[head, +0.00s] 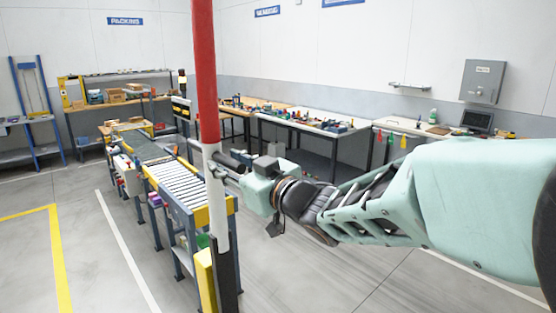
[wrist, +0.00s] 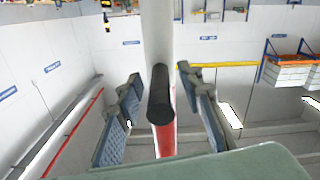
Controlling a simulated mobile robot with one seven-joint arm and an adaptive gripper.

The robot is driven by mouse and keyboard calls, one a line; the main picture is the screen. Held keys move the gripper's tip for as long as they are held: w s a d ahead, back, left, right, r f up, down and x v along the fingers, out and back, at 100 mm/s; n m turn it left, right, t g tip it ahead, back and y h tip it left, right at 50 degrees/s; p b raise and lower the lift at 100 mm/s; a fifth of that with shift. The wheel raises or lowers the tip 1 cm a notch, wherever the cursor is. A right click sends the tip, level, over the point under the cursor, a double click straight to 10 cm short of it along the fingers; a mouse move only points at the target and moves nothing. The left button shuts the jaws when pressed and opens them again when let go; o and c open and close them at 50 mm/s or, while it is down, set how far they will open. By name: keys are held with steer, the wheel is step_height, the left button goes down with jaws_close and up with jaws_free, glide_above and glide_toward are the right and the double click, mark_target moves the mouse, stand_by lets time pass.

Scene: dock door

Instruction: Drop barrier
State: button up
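The barrier is a thick upright pole, red above (head: 204,70) and white below (head: 216,195), standing in front of the conveyor in the head view. In the wrist view it runs up the middle behind a black round handle (wrist: 160,108) that points toward my camera. The handle also shows in the head view (head: 229,160) as a dark bar sticking out from the pole. My gripper (head: 226,169) is at the pole, by the handle. In the wrist view its two blue-grey padded fingers (wrist: 159,92) stand apart on either side of the handle, with visible gaps. It holds nothing.
A roller conveyor (head: 179,188) runs back behind the pole. A yellow and black post (head: 206,280) stands at the pole's foot. Workbenches (head: 300,121) line the back wall. The floor (head: 330,275) below my arm is clear.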

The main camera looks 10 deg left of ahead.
stand_by(0.3)
jaws_close()
steer(key=shift+a, duration=0.1)
